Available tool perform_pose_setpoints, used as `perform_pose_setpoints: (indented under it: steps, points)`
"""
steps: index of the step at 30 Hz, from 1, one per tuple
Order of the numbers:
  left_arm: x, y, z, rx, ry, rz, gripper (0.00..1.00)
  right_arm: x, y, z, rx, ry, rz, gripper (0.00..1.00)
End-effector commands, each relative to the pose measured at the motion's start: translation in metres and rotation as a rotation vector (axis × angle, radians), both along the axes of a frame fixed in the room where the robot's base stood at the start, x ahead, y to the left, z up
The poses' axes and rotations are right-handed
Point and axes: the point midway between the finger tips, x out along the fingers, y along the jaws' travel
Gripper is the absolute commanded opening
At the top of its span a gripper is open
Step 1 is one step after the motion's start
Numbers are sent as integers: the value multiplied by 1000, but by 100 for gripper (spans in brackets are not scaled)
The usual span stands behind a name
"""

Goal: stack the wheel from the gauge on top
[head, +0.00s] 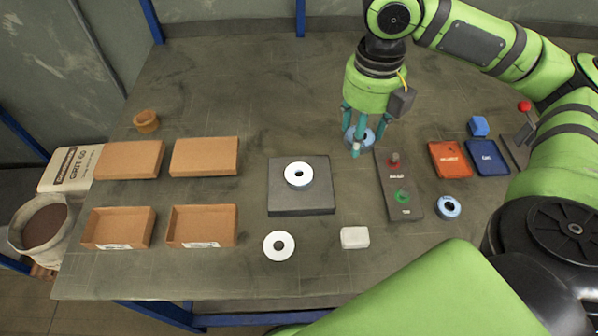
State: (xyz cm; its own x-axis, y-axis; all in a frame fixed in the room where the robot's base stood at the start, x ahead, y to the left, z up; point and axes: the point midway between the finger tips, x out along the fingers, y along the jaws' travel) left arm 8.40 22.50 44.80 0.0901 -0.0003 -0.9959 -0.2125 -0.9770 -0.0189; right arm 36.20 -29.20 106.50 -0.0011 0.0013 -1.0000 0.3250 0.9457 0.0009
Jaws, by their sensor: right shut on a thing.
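My right gripper (357,143) points down and is shut on a blue-rimmed wheel (366,140), just left of the far end of a dark narrow plate, which looks like the gauge (408,206). The fingers hide part of this wheel, and I cannot tell whether it touches the table. The gauge plate bears a red and a green round part. A white-faced disc (299,170) lies on the dark square block (300,205), left of the gripper; I cannot tell whether more discs are under it. My left gripper is not in view.
A white disc (268,246), a pale block (355,238) and a blue-rimmed wheel (448,213) lie in front. Cardboard boxes (205,156) stand left. Red (450,160) and blue (487,158) trays and a red-knobbed lever (524,106) are right. The table behind the square block is clear.

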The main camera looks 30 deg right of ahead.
Motion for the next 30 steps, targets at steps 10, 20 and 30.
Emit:
perform_pose_setpoints:
  steps: [10,20,30]
  points:
    - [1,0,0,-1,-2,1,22,-1,-2,0,3,-1,282,19]
    - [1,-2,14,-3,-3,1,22,38,57,-41,3,0,287,19]
    - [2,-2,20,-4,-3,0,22,61,88,-68,0,-1,280,19]
